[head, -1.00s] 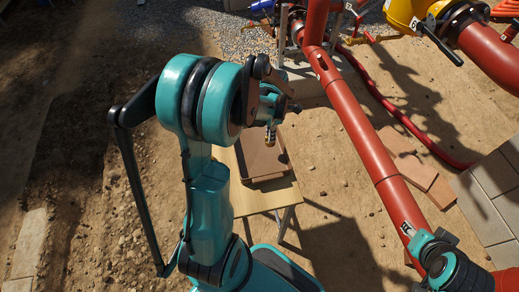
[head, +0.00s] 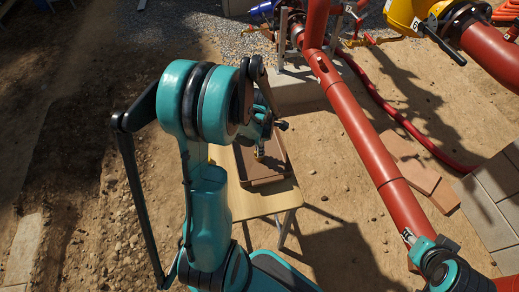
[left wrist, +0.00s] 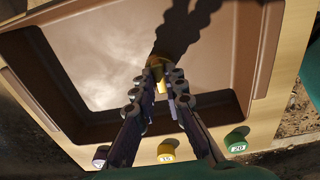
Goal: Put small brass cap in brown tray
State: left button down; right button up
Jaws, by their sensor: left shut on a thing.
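The brown tray (head: 283,174) is a shallow open box on a light wooden table (head: 262,204) in the head view. The left wrist view looks down into it, with its brown wall (left wrist: 48,98) at the left. My left gripper (head: 261,152) is over the tray. In the left wrist view its fingers (left wrist: 158,76) are shut on the small brass cap (left wrist: 157,64), which shows yellow at the tips, above the tray floor. I cannot tell whether the cap touches the floor. The fingers hide part of it. My right gripper does not show.
A purple cap (left wrist: 101,155), a yellow cap marked 15 (left wrist: 167,150) and a green cap marked 20 (left wrist: 236,142) sit along the table's near edge. A long red pipe (head: 355,125) runs right of the table. A grey block (head: 300,90) stands behind.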

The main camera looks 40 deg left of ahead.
pick_arm(q)
jog(key=c, duration=1.6)
grip_release()
jog(key=shift+r+p, duration=0.2)
jog(key=shift+p, duration=0.15)
notch_tip(320, 180, up, 12)
jog(key=p, duration=0.4)
jog(key=s+d+r+m+t, duration=0.2)
jog(key=d+m, duration=0.3)
jog(key=m, duration=0.4)
jog(key=s+d+r+m+t, duration=0.2)
jog(key=d+r+m, duration=0.2)
jog(key=m, duration=0.5)
jog(key=s+d+r+m+t, duration=0.2)
jog(key=d+r+m+t, duration=0.1)
jog(key=d+m, duration=0.5)
jog(key=shift+s+m, duration=0.2)
jog(key=shift+m, duration=0.9)
